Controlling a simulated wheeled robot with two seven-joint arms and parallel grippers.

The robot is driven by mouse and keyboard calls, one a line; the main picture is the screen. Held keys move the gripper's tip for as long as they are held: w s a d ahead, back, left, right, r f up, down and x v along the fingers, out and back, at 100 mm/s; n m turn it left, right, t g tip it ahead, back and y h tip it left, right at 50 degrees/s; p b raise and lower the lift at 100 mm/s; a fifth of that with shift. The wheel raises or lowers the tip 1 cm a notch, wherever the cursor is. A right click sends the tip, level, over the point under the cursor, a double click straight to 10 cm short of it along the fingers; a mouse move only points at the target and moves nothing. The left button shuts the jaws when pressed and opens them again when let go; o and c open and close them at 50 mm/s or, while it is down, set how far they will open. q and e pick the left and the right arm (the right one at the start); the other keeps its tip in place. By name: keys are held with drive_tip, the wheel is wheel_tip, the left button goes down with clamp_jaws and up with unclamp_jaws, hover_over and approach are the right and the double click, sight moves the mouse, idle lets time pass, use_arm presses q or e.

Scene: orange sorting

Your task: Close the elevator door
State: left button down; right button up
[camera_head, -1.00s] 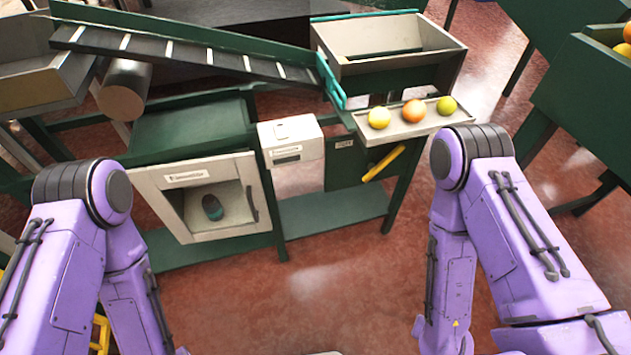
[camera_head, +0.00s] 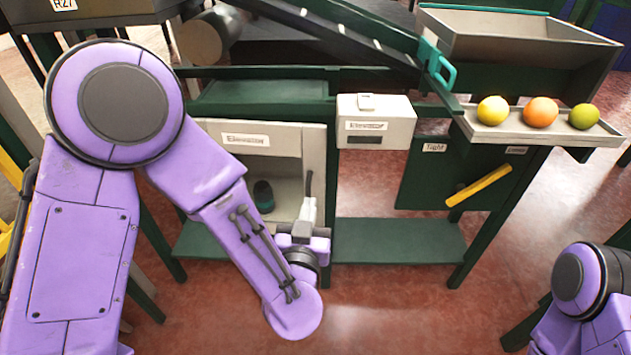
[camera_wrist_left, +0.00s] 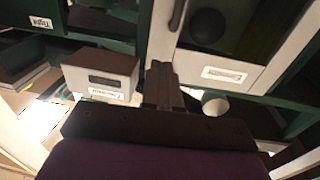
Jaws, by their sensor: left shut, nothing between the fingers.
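The elevator (camera_head: 313,142) is a cream box in the green bench, with an "Elevator" label above its window-like front and a dark upright handle (camera_head: 309,184) on the right side. A dark, rounded object (camera_head: 263,196) shows inside. I cannot tell how far the door stands from its frame. My left gripper (camera_head: 309,208) is shut and empty, just below the handle and in front of the elevator's right side. In the left wrist view, its fingers (camera_wrist_left: 161,72) point toward the elevator front, close to the handle (camera_wrist_left: 177,15); contact is unclear. My right gripper is out of view.
A small cream box (camera_head: 376,122) with its own label sits right of the elevator. A tray (camera_head: 560,131) with yellow, orange and green fruits is farther right, above a green panel with a yellow bar (camera_head: 479,186). Green shelf (camera_head: 398,240) lies low. Red floor in front is open.

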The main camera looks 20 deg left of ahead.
sight(316, 164)
use_arm(q)
drive_tip(key=w, duration=0.3)
drive_tip(key=w+a, duration=0.1)
drive_tip(key=w, duration=0.3)
drive_tip(key=w+a+b, duration=0.1)
drive_tip(key=w, duration=0.3)
drive_tip(key=shift+w+a+f, duration=0.1)
drive_tip(key=shift+w+a, duration=0.05)
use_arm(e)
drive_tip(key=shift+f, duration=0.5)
